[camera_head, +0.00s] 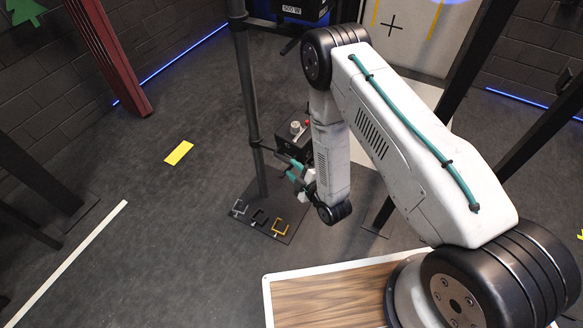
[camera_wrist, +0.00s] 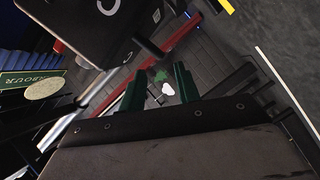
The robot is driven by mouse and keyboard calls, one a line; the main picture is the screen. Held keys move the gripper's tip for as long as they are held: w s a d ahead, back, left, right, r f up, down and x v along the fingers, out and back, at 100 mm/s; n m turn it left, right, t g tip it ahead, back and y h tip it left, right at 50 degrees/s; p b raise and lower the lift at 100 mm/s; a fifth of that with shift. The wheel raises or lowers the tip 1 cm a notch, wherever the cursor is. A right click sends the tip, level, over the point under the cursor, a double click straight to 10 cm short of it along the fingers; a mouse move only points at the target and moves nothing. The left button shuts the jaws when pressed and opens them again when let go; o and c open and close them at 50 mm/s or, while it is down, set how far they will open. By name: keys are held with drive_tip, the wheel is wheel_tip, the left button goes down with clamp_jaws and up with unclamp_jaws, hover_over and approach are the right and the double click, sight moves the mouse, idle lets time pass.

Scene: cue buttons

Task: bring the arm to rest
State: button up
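My arm rises from the lower right of the head view, bends at the top and hangs down at the middle. My gripper (camera_head: 293,169) is at its low end, beside a dark post and partly hidden by my own forearm. In the wrist view, my gripper (camera_wrist: 160,82) shows two dark green fingers standing apart. Nothing is held between them. A dark control box (camera_head: 290,141) with a red button and a pale knob is just behind my gripper in the head view. Whether the gripper touches the box or post cannot be told.
A dark vertical post (camera_head: 248,95) stands close left of my gripper. Its floor plate (camera_head: 268,238) carries grey, black and yellow brackets. A wood-topped surface (camera_head: 325,303) is at the bottom. Open floor with a yellow marker (camera_head: 179,152) lies to the left.

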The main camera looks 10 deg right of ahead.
idle(0.4)
drive_tip(key=s+d+f+m+g+h, duration=0.4)
drive_tip(key=s+f+m+g, duration=0.15)
drive_tip(key=f+g, duration=0.2)
drive_tip(key=s+d+r+m+g+h, duration=0.1)
drive_tip(key=s+d+r+m+g, duration=0.15)
drive_tip(key=r, duration=0.65)
drive_tip(key=s+d+r+m+g+h, duration=0.1)
drive_tip(key=s+d+r+m+g, duration=0.15)
drive_tip(key=r, duration=0.65)
drive_tip(key=s+d+r+m+g+h, duration=0.2)
drive_tip(key=d+r+g, duration=0.1)
drive_tip(key=r, duration=0.7)
drive_tip(key=s+d+r+m+t, duration=0.1)
drive_tip(key=s+r, duration=0.5)
drive_tip(key=r, duration=0.3)
drive_tip(key=s+d+r+m, duration=0.2)
drive_tip(key=s+r, duration=0.4)
drive_tip(key=r, duration=0.3)
drive_tip(key=s+d+r+m+t+y, duration=0.1)
drive_tip(key=s+r+m, duration=0.1)
drive_tip(key=s+r, duration=0.4)
drive_tip(key=shift+s+d+r+t, duration=0.15)
drive_tip(key=shift+d+r+t, duration=0.2)
drive_tip(key=shift+r, duration=1.55)
